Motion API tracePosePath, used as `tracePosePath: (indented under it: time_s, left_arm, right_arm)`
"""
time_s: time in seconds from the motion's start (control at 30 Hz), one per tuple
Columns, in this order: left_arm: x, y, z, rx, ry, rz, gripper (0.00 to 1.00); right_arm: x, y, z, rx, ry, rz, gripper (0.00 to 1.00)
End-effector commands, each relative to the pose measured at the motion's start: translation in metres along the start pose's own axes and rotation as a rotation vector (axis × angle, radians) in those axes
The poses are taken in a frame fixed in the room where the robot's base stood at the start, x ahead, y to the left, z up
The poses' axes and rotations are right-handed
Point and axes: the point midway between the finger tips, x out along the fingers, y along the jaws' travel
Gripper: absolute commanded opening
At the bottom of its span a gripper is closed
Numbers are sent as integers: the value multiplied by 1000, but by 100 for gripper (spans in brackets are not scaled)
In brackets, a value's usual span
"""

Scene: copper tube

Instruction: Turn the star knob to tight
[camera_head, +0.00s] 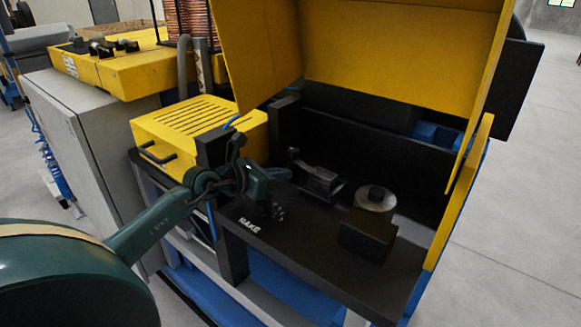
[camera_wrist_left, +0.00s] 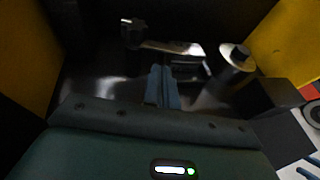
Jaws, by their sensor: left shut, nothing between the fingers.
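A small dark knob, which looks like the star knob (camera_head: 293,153), stands at the left end of a metal clamp-like part (camera_head: 318,180) inside the open yellow machine. In the left wrist view the knob (camera_wrist_left: 133,30) is beyond and left of my fingertips, with the metal bar (camera_wrist_left: 172,47) running right from it. Its star shape is too small to make out. My left gripper (camera_head: 280,173) is inside the machine opening, in front of the knob and apart from it. In the wrist view its blue-grey fingers (camera_wrist_left: 163,72) are together and empty. My right gripper is not in view.
A metal cylinder with a dark cap (camera_head: 376,197) and a black block (camera_head: 368,234) stand to the right. The raised yellow cover (camera_head: 400,55) and side wall (camera_head: 470,195) bound the space. A slotted yellow box (camera_head: 190,130) is at the left.

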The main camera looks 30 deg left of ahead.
Motion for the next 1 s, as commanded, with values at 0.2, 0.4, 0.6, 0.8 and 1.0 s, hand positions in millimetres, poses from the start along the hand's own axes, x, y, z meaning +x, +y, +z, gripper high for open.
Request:
tracePosePath:
  time_s: [0.2, 0.4, 0.6, 0.8, 1.0]
  left_arm:
    - [23, 0, 10, -1, -3, 1, 0]
    - [30, 0, 10, 1, 0, 0, 0]
    - [30, 0, 10, 1, 1, 0, 0]
    - [36, -2, 15, -1, -1, -1, 0]
    - [50, -9, 19, -1, -2, -1, 0]
  right_arm:
    - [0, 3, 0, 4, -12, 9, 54]
    - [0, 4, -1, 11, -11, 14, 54]
    - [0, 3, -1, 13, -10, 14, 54]
    - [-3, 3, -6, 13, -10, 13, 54]
    - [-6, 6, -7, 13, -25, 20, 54]
